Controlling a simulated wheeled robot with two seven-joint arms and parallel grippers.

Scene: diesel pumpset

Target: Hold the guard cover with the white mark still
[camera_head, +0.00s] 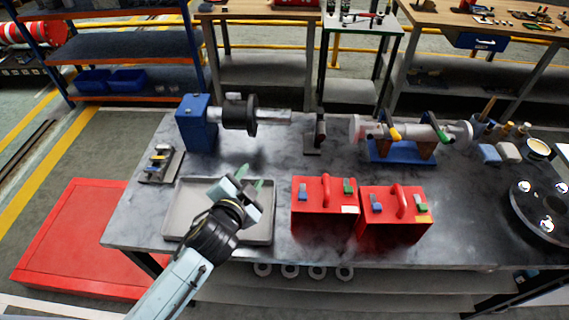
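The guard cover with the white mark (325,211) is a red box with a handle on top, standing on the grey table. My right gripper is not in view.
The shallow grey tray (185,226) lies at the table's front left. Behind are a blue motor (197,126) with a black disc and a shaft assembly on a blue stand (393,153). A dark round flange (538,208) is at right. A red platform (75,235) is on the floor.

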